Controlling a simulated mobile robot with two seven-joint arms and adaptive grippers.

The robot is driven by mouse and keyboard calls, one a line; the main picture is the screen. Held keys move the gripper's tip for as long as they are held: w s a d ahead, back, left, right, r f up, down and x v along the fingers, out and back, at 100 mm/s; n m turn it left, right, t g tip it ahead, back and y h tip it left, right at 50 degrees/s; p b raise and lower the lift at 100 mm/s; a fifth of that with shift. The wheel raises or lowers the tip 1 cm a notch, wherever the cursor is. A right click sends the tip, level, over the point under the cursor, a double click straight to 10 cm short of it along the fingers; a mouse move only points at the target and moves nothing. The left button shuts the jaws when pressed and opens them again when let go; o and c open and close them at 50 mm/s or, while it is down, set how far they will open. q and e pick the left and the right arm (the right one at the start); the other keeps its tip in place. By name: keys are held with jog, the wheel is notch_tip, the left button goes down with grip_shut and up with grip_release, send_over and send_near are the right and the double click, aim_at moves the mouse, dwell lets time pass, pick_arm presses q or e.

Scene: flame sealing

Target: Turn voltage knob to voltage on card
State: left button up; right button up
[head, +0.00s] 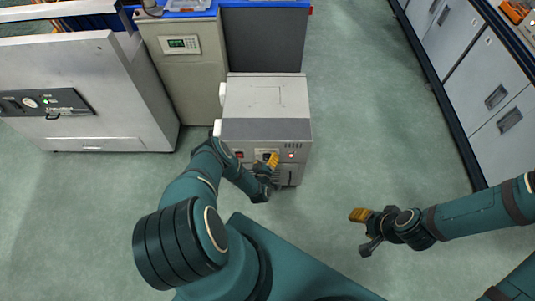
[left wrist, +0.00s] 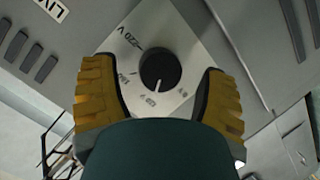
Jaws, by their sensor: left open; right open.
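A round black voltage knob (left wrist: 160,70) sits on a pale dial plate (left wrist: 182,32) in the left wrist view. The plate carries "220 V" at upper left and other marks that are hard to read. A small light mark shows on the knob's lower side. My left gripper (head: 267,166) is open at the front of the grey machine (head: 266,97). In the left wrist view its yellow fingers stand either side of the knob, apart from it; depth is unclear. My right gripper (head: 363,229) is open and empty over the floor. I see no voltage card.
A grey cabinet with a small display (head: 183,44) stands behind the machine. A large light cabinet (head: 80,75) stands at the left. Grey drawers (head: 493,90) line the right side. The green floor (head: 375,110) between is clear.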

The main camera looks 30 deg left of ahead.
pick_arm(q)
jog(key=shift+w+a+f, duration=0.1)
jog(key=shift+w, duration=0.1)
jog(key=c, duration=1.2)
jog(key=m+y, duration=0.1)
jog(key=m, duration=0.1)
jog(key=m+g+y, duration=0.1)
jog(key=m, duration=0.1)
jog(key=shift+w+d, duration=0.2)
jog(key=m+g+y, duration=0.1)
jog(key=m+y, duration=0.1)
jog(key=m, duration=0.2)
jog(key=shift+w, duration=0.1)
jog(key=shift+m, duration=0.3)
